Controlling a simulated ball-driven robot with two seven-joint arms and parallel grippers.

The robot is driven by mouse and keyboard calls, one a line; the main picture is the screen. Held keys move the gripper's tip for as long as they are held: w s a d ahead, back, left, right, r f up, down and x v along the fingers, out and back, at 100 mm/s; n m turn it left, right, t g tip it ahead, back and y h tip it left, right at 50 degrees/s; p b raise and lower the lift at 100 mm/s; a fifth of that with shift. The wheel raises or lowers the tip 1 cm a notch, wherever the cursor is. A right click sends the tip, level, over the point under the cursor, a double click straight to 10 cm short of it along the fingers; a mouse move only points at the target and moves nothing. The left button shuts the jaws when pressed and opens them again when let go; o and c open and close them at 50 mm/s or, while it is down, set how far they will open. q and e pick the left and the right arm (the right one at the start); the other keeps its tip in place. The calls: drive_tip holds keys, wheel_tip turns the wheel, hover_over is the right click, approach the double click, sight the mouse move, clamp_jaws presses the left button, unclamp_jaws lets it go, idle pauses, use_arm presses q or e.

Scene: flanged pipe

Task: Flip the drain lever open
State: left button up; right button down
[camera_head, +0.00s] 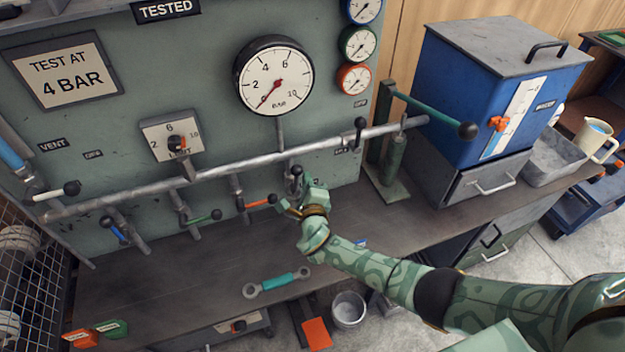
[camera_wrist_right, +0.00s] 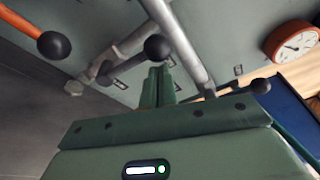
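Several levers hang on the grey pipe along the panel, and I cannot read which is labelled drain. A lever with a black ball knob (camera_head: 296,170) stands just above my right gripper (camera_head: 288,208). In the right wrist view a black ball knob (camera_wrist_right: 157,47) shows right at the tips of my right gripper (camera_wrist_right: 160,72). The two fingers look closed together with nothing visible between them; whether they touch the knob I cannot tell. My left gripper is not in view.
An orange-handled lever (camera_head: 260,202) is close left of my gripper, and a green lever (camera_head: 205,217) is further left. Another black-knobbed lever (camera_head: 360,124) is up right. A teal-handled wrench (camera_head: 277,282) lies on the bench. A blue tank (camera_head: 470,100) stands at right.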

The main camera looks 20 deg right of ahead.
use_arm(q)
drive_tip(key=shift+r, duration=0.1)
use_arm(e)
drive_tip(key=shift+a+n, duration=0.25)
drive_tip(key=shift+n, duration=0.05)
idle(0.4)
